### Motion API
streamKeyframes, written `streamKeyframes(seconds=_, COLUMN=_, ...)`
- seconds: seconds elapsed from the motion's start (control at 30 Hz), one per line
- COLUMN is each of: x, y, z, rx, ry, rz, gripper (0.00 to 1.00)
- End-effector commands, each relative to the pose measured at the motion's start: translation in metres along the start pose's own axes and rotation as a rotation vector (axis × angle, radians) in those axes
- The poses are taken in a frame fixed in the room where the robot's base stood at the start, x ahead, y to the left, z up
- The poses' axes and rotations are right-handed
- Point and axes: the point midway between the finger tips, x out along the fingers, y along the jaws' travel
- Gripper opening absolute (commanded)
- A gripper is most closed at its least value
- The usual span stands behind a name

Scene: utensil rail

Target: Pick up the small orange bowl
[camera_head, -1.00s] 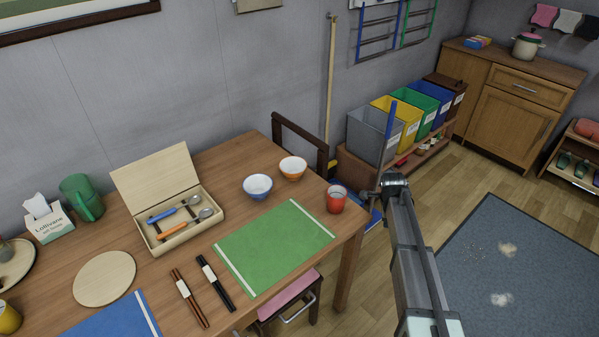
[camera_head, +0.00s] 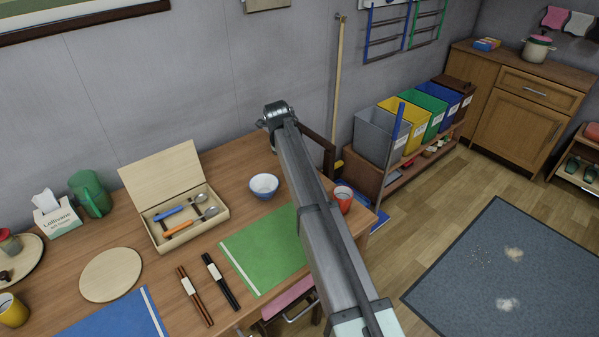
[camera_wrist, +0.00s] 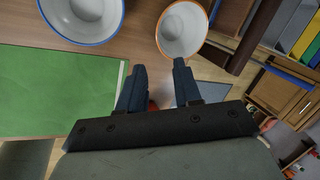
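The small orange bowl (camera_wrist: 182,30), white inside with an orange rim, shows at the top of the wrist view, just beyond my fingertips. In the head view my arm hides it. My gripper (camera_wrist: 159,64) is open and empty, its two dark fingers apart and pointing towards the bowl's near side. The bowl is not between the fingers. My gripper cannot be made out in the head view.
A blue-rimmed bowl (camera_head: 264,186) stands left of the orange bowl; it also shows in the wrist view (camera_wrist: 84,18). A red cup (camera_head: 343,198) stands near the table's right end. A green placemat (camera_head: 262,250) lies in front. A chair back (camera_head: 318,148) rises behind.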

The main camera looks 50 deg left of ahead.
Motion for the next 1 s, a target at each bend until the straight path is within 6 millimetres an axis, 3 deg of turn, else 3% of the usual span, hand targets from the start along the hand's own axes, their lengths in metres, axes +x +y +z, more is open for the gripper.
streamKeyframes(seconds=0.5, x=0.075, y=0.0, z=0.0, rx=-0.001, ry=0.001, rz=0.002, gripper=0.34)
streamKeyframes(seconds=0.77, x=0.088, y=-0.001, z=-0.001, rx=-0.001, ry=0.0, rz=0.0, gripper=0.34)
streamKeyframes(seconds=1.0, x=0.117, y=-0.003, z=-0.002, rx=0.0, ry=0.001, rz=0.002, gripper=0.34)
